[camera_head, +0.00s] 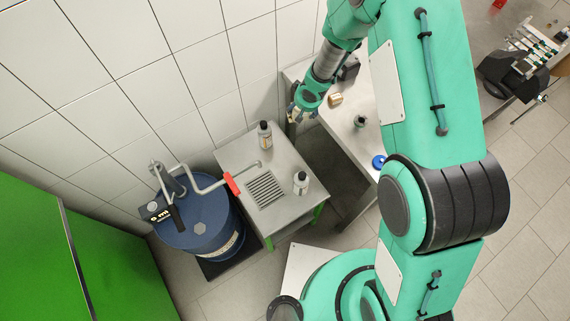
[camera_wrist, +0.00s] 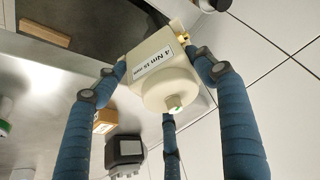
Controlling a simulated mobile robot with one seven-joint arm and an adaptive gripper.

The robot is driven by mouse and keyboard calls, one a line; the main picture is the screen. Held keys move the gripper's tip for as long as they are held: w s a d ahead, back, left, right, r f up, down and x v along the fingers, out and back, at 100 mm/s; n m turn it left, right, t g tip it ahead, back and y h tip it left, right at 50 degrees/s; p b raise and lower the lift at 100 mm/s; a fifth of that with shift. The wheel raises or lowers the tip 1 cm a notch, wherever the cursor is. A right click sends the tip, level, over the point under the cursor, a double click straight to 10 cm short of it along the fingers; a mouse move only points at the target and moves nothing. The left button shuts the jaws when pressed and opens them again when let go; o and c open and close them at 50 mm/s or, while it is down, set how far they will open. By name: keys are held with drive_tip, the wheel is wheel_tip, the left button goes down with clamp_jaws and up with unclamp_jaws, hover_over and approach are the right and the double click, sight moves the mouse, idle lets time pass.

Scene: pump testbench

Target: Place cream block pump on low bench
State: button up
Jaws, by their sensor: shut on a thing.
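The cream block pump (camera_wrist: 155,62) fills the upper middle of the wrist view. In the head view the gripper is at the top centre, past the back right corner of the low bench (camera_head: 234,148), and the pump is hard to make out there. The low bench has a grey top, a dark grate and green legs.
On the low bench stand two bottles (camera_head: 265,134) (camera_head: 301,183), with free top between them. A pale table (camera_head: 350,130) with small parts lies right; a tiled wall is behind.

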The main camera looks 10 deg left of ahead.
drive_tip(key=shift+s+a+f+n, duration=0.1)
drive_tip(key=shift+a+f+n, duration=0.2)
drive_tip(key=shift+f, duration=0.4)
drive_tip(key=s+a+f+n+g+y+b, duration=0.1)
drive_tip(key=s+a+f+n+b, duration=0.1)
drive_tip(key=f, duration=0.6)
drive_tip(key=s+a+f+n+g+y+b, duration=0.1)
drive_tip(key=s+a+f+n+b, duration=0.2)
drive_tip(key=s+f+n, duration=0.3)
drive_tip(key=shift+s+a+f+b, duration=0.15)
drive_tip(key=shift+a+f+b, duration=0.1)
drive_tip(key=shift+f+b, duration=0.5)
drive_tip(key=shift+f, duration=0.1)
drive_tip(key=shift+f+b, duration=0.75)
drive_tip(key=shift+f, duration=2.35)
drive_tip(key=shift+f+b, duration=0.45)
drive_tip(key=shift+f, duration=1.45)
drive_tip(key=shift+f, duration=0.1)
drive_tip(key=o, duration=2)
drive_tip(key=shift+c, duration=0.2)
